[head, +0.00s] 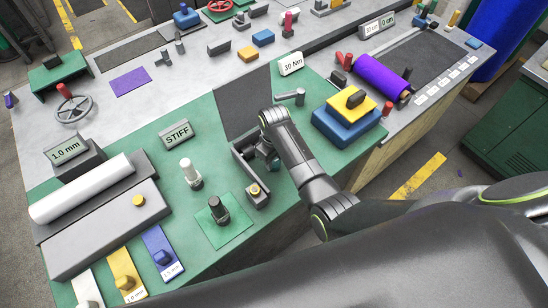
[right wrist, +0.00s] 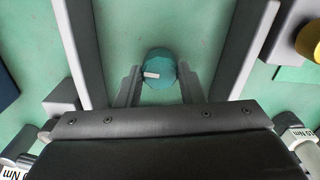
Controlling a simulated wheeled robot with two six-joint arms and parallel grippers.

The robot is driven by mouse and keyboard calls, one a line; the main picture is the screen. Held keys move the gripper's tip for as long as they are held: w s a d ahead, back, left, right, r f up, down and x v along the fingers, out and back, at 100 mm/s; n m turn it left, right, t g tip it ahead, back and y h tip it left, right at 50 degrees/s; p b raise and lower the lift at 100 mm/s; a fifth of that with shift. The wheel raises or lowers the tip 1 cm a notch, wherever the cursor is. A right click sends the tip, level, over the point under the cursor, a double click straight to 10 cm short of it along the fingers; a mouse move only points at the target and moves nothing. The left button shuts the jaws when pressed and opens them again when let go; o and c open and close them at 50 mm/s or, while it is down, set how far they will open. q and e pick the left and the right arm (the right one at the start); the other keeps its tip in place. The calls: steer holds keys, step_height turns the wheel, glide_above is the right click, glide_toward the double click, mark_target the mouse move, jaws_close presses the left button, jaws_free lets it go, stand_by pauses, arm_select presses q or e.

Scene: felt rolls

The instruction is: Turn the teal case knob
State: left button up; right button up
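The teal knob (right wrist: 159,66) is round with a white mark on its top, and shows in the right wrist view between the fingers of my right gripper (right wrist: 158,76). The fingers stand one on each side of it, with a narrow gap to each. Dark walls of the case (right wrist: 86,45) run along both sides. In the head view, my right gripper (head: 267,153) reaches down into the dark case (head: 242,168), and only a sliver of the teal knob (head: 274,165) shows beside it. My left gripper is not in view.
A brass-coloured knob (head: 255,190) sits at the case's near end. A dark knob on a green square (head: 217,210) and a pale knob (head: 189,173) stand to the left. A blue and yellow block stack (head: 343,128) and a lever (head: 290,97) are close to the arm.

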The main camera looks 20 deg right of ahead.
steer(key=c, duration=0.3)
steer(key=shift+m, duration=0.3)
steer(key=m, duration=0.3)
steer(key=shift+m, duration=1.7)
steer(key=shift+w, duration=0.1)
steer(key=o, duration=1)
